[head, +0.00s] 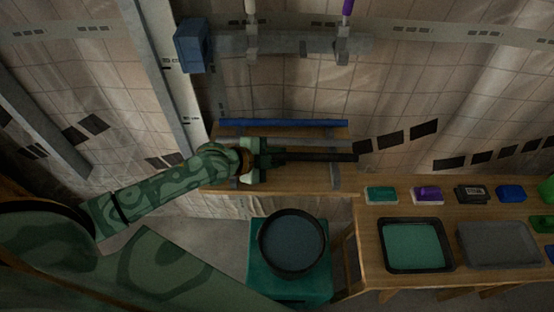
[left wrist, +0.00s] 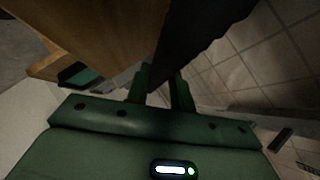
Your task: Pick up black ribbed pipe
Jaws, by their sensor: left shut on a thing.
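The black ribbed pipe (head: 315,156) lies level along the wooden shelf in the head view, its free end pointing right. My left gripper (head: 262,160) is shut on the pipe near its left end. In the left wrist view the dark pipe (left wrist: 200,38) runs up and away from between the fingers of my left gripper (left wrist: 162,88). I cannot tell whether the pipe touches the shelf. My right gripper is not in view.
A blue pipe (head: 285,123) lies along the shelf's back edge. A round black pan (head: 291,269) stands on a teal stand below. A wooden table (head: 372,272) at right bears a teal tray (head: 414,244), a grey tray (head: 498,244) and several small coloured blocks.

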